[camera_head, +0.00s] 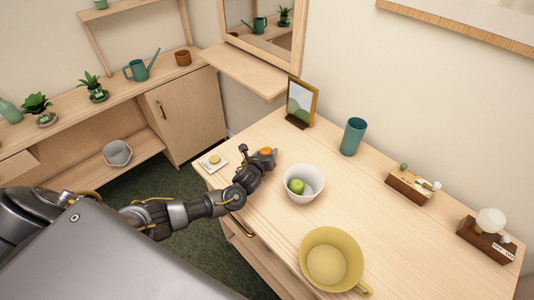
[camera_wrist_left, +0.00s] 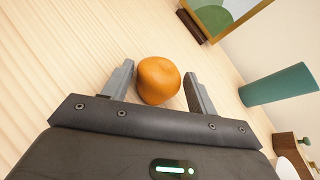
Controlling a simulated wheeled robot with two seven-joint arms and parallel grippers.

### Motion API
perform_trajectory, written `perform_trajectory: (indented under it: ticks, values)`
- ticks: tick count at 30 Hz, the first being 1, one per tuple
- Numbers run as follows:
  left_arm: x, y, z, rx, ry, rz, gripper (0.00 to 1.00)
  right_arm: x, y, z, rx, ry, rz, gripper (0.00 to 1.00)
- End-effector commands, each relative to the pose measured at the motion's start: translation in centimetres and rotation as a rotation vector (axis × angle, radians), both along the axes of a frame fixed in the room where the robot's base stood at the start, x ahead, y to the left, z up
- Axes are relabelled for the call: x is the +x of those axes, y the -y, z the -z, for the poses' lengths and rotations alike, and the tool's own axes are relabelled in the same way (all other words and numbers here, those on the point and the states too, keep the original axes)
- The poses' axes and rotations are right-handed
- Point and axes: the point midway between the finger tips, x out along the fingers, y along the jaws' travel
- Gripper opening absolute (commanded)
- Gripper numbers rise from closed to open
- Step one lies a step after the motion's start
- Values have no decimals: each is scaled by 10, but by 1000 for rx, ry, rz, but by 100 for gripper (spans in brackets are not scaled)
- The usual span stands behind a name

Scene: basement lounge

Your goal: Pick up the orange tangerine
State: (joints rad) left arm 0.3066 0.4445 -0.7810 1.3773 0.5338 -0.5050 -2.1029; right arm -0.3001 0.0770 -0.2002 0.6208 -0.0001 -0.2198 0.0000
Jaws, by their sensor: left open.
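The orange tangerine (camera_head: 266,151) lies on the wooden table near its left side, partly hidden by my gripper in the head view. In the left wrist view the tangerine (camera_wrist_left: 158,80) sits between the two fingers of my left gripper (camera_wrist_left: 160,85). The fingers are open on both sides of it, with a gap visible at the right finger; the left finger is very close, and I cannot tell whether it touches. In the head view my left gripper (camera_head: 264,158) is low over the table at the tangerine. My right gripper is not in view.
A white bowl (camera_head: 313,193) with a green fruit (camera_head: 296,186) stands just right of my gripper. A yellow pan (camera_head: 346,240) is nearer. A picture frame (camera_head: 302,101) and teal cup (camera_head: 353,136) stand behind. The table's middle right is clear.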

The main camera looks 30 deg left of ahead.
Motion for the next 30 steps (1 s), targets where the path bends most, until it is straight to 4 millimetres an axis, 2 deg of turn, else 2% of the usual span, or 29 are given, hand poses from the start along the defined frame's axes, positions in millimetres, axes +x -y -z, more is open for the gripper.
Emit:
perform_trajectory:
  ticks: [6,14,23,26,30]
  values:
    - [1,0,0,-1,1,1,58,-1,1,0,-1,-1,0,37]
    - [1,0,0,0,1,0,24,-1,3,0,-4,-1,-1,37]
    - [1,0,-2,-1,2,0,23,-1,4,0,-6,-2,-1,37]
    - [1,0,-9,-1,4,0,23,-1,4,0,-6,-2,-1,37]
    - [1,0,-29,-1,5,1,23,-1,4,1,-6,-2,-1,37]
